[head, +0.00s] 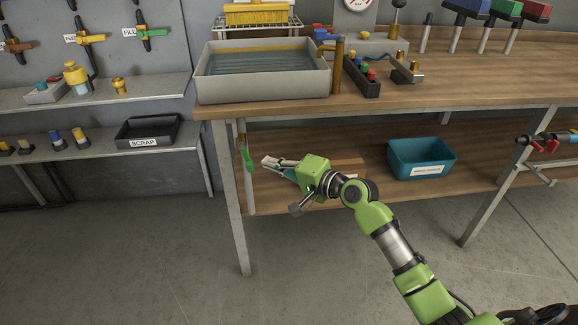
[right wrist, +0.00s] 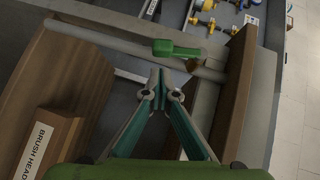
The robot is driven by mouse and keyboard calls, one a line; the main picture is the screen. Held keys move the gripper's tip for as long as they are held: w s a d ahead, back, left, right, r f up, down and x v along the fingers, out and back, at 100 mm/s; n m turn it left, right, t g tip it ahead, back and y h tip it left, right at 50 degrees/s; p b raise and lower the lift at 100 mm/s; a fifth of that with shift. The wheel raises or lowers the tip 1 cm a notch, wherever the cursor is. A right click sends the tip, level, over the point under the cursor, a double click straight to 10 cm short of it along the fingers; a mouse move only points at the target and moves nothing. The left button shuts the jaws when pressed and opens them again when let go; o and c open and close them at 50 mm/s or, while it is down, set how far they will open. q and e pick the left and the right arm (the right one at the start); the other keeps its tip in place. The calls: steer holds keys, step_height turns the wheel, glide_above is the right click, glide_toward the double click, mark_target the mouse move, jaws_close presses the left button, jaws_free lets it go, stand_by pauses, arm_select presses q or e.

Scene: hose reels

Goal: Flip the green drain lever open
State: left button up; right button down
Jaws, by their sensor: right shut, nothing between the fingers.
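The green drain lever (head: 248,158) hangs from a brass valve on a pipe under the left end of the bench. In the head view it slants down beside the pipe. In the right wrist view the green lever (right wrist: 177,49) lies just beyond the fingertips, with the brass valve body (right wrist: 191,66) beside it. My right gripper (head: 267,162) is shut and empty, its fingers pointing left at the lever from the right. In the right wrist view its fingertips (right wrist: 157,76) meet; a small gap seems to separate them from the lever. My left gripper is not in view.
The grey basin of water (head: 263,86) stands on the bench top (head: 440,92) above the lever. A brown box (right wrist: 56,140) labelled "BRUSH HEAD" and a teal bin (head: 421,170) are on the lower shelf. A bench leg (head: 233,200) stands left of the lever.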

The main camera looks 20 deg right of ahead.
mark_target(246, 158)
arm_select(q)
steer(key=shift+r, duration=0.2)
arm_select(e)
steer(key=shift+w+a+f, duration=0.1)
steer(key=shift+w+a, duration=0.05)
steer(key=shift+a, duration=0.3)
steer(key=shift+w+a+f, duration=0.1)
steer(key=shift+a, duration=0.35)
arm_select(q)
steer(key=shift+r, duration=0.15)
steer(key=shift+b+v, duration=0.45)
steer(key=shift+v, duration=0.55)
arm_select(e)
steer(key=shift+w+a+f+m+t+y, duration=0.2)
steer(key=shift+a+f+m+t+y, duration=0.15)
steer(key=shift+a+f, duration=0.35)
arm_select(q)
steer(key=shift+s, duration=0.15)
